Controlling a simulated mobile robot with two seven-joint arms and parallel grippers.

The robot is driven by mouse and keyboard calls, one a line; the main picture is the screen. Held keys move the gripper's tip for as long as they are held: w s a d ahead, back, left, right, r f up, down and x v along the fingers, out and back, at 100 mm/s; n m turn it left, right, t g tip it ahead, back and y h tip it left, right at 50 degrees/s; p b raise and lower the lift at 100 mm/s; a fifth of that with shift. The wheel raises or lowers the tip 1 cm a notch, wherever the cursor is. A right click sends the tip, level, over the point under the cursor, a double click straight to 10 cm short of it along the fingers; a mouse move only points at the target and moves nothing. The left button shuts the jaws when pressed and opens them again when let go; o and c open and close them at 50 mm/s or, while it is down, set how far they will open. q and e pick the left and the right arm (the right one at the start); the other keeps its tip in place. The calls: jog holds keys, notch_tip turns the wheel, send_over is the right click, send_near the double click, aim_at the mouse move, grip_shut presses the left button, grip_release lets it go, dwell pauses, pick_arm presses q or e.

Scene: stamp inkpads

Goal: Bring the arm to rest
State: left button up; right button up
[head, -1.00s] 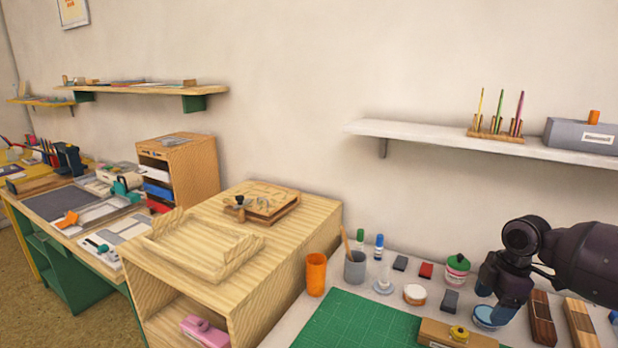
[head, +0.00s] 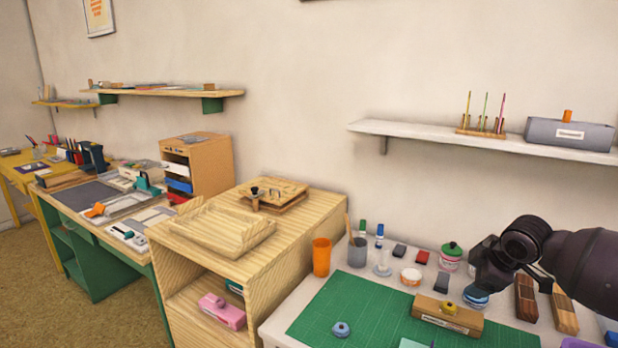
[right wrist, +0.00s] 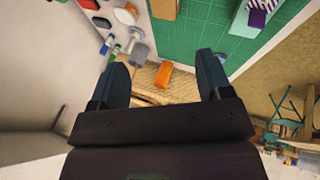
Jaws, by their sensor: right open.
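My right gripper (head: 484,284) is at the right of the head view, above the back of the white table, with its dark arm coming in from the right edge. In the right wrist view its two dark fingers (right wrist: 163,76) stand wide apart with nothing held between them. An orange cup (right wrist: 163,75) shows beyond the fingers, apart from them. My left gripper is in neither view now.
Below the right arm lie a green cutting mat (head: 345,310), a wooden block with a yellow knob (head: 449,315), a blue inkpad (head: 476,298) and wooden strips (head: 526,299). A wall shelf (head: 440,133) hangs behind. A wooden cabinet (head: 300,235) stands left.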

jog(key=a+f+m+t+y, duration=0.1)
jog(key=a+f+t+y, duration=0.25)
jog(key=a, duration=0.75)
jog(key=s+a+f+m+t, duration=0.3)
jog(key=s+a+f, duration=0.15)
jog(key=s, duration=0.35)
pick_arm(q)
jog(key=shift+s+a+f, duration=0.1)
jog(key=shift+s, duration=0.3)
pick_arm(e)
jog(key=s+d+f+m+h, duration=0.1)
jog(key=s+f+m, duration=0.1)
jog(key=s+f, duration=0.3)
jog(key=s+d+f+m+g+h, duration=0.1)
jog(key=s+f, duration=0.5)
jog(key=s, duration=0.8)
jog(key=s+d+f+m+h, duration=0.2)
jog(key=s+f+m, duration=0.3)
jog(key=s, duration=0.4)
jog(key=shift+s+d+f+h, duration=0.35)
jog(key=shift+d+f, duration=0.1)
jog(key=shift+d, duration=0.3)
